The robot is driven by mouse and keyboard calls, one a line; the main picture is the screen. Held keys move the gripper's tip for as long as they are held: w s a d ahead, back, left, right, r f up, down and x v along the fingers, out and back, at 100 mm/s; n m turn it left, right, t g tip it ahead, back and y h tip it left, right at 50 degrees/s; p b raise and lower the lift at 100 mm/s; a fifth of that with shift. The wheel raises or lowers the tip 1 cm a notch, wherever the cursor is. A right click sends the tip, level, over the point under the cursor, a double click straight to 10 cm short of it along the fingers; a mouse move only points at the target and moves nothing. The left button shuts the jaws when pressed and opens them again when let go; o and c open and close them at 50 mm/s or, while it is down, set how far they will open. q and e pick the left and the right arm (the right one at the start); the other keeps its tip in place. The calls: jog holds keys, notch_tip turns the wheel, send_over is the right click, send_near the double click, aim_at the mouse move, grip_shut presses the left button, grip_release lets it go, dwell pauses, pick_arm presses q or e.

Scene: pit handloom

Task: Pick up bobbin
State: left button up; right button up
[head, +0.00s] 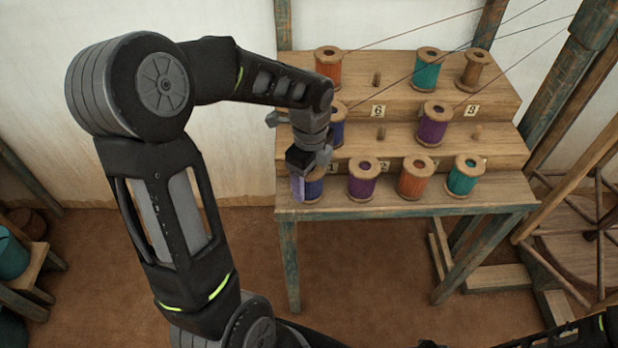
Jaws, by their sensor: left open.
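Wooden bobbins wound with coloured thread stand upright on a stepped rack (400,211). In the front row, from the left, are a blue bobbin (315,188), a purple one (362,183), an orange one (413,181) and a teal one (464,178). My left gripper (306,178) is open and points down at the blue front bobbin, partly covering it. One finger shows just left of this bobbin; I cannot tell whether they touch. My right gripper is out of view.
The middle step holds a dark blue bobbin (337,128) half behind my left gripper and a purple one (433,125). Orange (328,66), teal (427,71) and bare (474,70) bobbins stand on top. Threads run up rightward. A spoked wheel (590,235) stands right.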

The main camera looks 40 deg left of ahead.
pick_arm(q)
jog(key=shift+f, duration=0.5)
jog(key=shift+c, duration=0.5)
jog(key=c, duration=1)
jog(key=shift+r, duration=0.15)
notch_tip(320, 180, up, 10)
dwell(0.4)
